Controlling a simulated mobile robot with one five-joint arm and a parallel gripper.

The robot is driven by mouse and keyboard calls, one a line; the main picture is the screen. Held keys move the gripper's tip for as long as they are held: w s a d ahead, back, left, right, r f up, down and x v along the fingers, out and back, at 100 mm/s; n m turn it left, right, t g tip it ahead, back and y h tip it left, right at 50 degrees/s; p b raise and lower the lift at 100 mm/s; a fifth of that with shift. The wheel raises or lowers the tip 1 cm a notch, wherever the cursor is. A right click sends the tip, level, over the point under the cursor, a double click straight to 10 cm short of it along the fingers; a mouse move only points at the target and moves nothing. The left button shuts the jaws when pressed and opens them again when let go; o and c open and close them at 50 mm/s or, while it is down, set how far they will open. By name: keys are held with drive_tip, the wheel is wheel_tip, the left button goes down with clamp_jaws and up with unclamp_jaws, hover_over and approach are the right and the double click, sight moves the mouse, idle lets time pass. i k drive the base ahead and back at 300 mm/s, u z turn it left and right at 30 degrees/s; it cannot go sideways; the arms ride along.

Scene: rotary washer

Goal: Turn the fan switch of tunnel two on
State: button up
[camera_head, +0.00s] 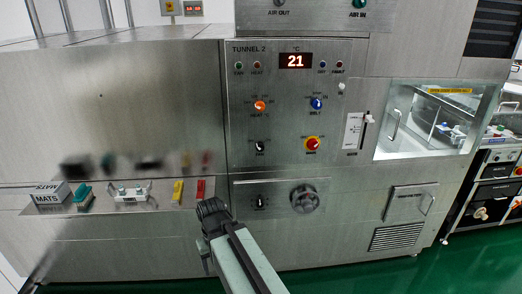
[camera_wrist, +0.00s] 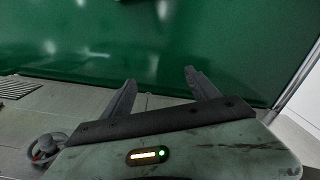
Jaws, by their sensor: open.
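The TUNNEL 2 panel (camera_head: 282,110) is on the steel washer in the head view. A small black rotary knob (camera_head: 260,147), apparently the fan switch, sits at its lower left; its label is too small to read surely. A green lamp (camera_head: 239,65), seemingly marked FAN, is at the upper left; I cannot tell if it is lit. My gripper (camera_head: 212,210) is below and left of the knob, in front of the washer and apart from it. In the wrist view my gripper (camera_wrist: 159,76) is open with nothing between its fingers; the knob is not seen there.
A ledge (camera_head: 128,207) with small items juts out left. Green floor (camera_head: 350,280) lies in front.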

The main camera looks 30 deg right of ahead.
sight(260, 146)
drive_tip(key=z, duration=0.05)
drive_tip(key=k, duration=1.2)
drive_tip(key=u, duration=0.6)
drive_tip(key=i, duration=0.75)
drive_tip(key=u, duration=0.35)
drive_tip(key=i, duration=1.3)
drive_tip(key=z, duration=0.8)
drive_tip(key=k, duration=0.8)
drive_tip(key=z, duration=0.25)
drive_tip(key=i, duration=0.8)
drive_tip(key=u, duration=0.1)
